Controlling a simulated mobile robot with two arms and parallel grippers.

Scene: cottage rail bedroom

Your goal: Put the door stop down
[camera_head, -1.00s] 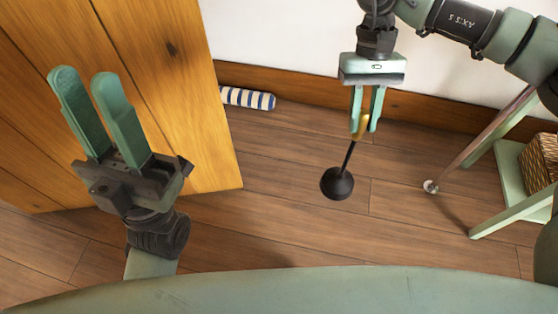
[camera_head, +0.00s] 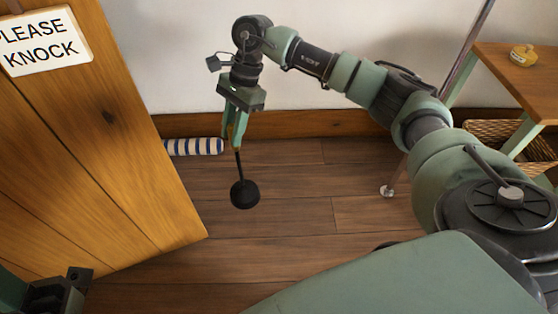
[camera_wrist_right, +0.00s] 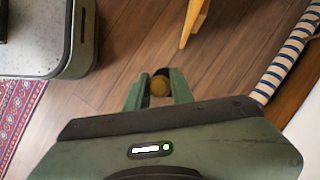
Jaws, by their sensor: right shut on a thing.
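The door stop (camera_head: 245,194) has a round black base, a thin dark rod and a brass-coloured top. My right gripper (camera_head: 235,143) is shut on its top, and the rod hangs nearly upright, tilted slightly. The black base is low over the wooden floor; I cannot tell whether it touches. In the right wrist view the brass knob (camera_wrist_right: 159,87) shows between the fingers, with a bit of the black base behind it. Only part of my left gripper (camera_head: 55,293) shows in the lower left corner of the head view; its fingers are not clear.
A wooden door (camera_head: 110,160) with a PLEASE KNOCK sign (camera_head: 42,42) stands open at left. A striped draught roll (camera_head: 197,147) lies along the skirting. A side table (camera_head: 515,75) with a basket and a metal pole stand at right. Floor (camera_head: 300,215) right of the door stop is clear.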

